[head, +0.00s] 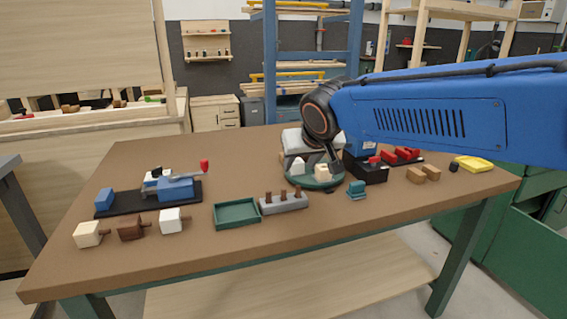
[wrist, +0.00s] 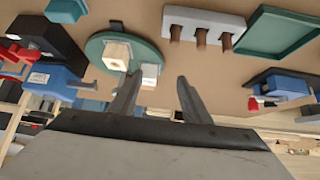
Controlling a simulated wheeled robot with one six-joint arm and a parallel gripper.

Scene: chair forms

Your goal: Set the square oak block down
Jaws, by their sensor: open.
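The square oak block (head: 322,173) is pale tan and stands on a round green disc (head: 315,185). It also shows in the wrist view (wrist: 117,52), upright on the disc. A whiter block (head: 298,167) with a pointed top stands beside it on the disc. My gripper (head: 334,168) is open above and beside the disc. In the wrist view my gripper (wrist: 159,78) has its fingers spread, with the oak block outside them to the left. The left finger overlaps the whiter block (wrist: 151,72) in the picture; contact cannot be told.
A grey rack with brown pegs (head: 284,203) and a green tray (head: 236,213) stand left of the disc. A small teal block (head: 357,189) and a black box (head: 366,169) stand to the right. Several blocks line the left front. The front right tabletop is mostly clear.

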